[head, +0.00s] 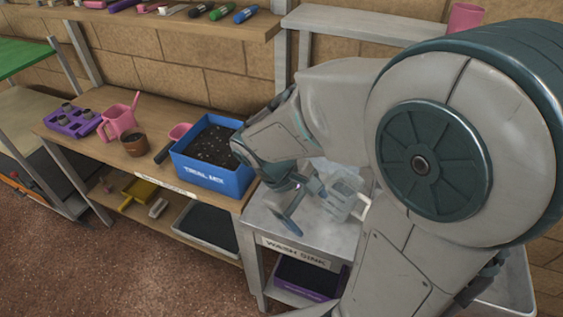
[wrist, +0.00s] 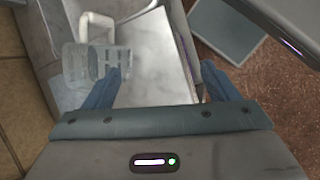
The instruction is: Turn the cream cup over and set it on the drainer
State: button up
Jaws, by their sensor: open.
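My gripper (head: 300,200) is open and hangs above the front of the wash sink table. In the wrist view its fingers (wrist: 162,74) are wide apart, with only bare table top and the table edge between them. A pale grey, slotted, see-through holder (head: 343,190), perhaps the drainer, stands on the table just right of my gripper. In the wrist view the holder (wrist: 92,66) is left of the left finger. A white loop (wrist: 97,20) rises beside it; I cannot tell what it belongs to. I cannot make out a cream cup; my arm hides part of the table.
A blue soil box (head: 212,185) stands on the wooden bench left of the sink. A brown pot (head: 135,144), a pink jug (head: 117,122) and a purple tray (head: 72,121) are farther left. A purple crate (head: 305,279) is below the sink.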

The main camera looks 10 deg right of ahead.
jog(key=w+a+f+n+t+h, duration=0.3)
jog(key=a+n, duration=0.1)
jog(key=n, duration=0.1)
jog(key=w+a+f+n+t+h+b, duration=0.1)
jog(key=w+a+f+n+t+h, duration=0.2)
jog(key=n, duration=0.3)
jog(key=w+a+f+n+t+h, duration=0.3)
jog(key=w+a+f+n+t, duration=0.1)
jog(key=w+n, duration=0.1)
jog(key=shift+a+n+t+h, duration=0.3)
jog(key=shift+a+t+h, duration=0.1)
jog(key=shift+w+f, duration=0.1)
jog(key=shift+w, duration=0.05)
jog(key=x, duration=0.7)
jog(key=shift+w+d+p, duration=0.1)
jog(key=shift+d+p, duration=0.05)
jog(key=shift+p, duration=0.25)
jog(key=shift+p+x, duration=0.8)
jog(key=shift+x, duration=2.25)
jog(key=shift+f, duration=0.1)
jog(key=c, duration=1.1)
jog(key=shift+c, duration=0.2)
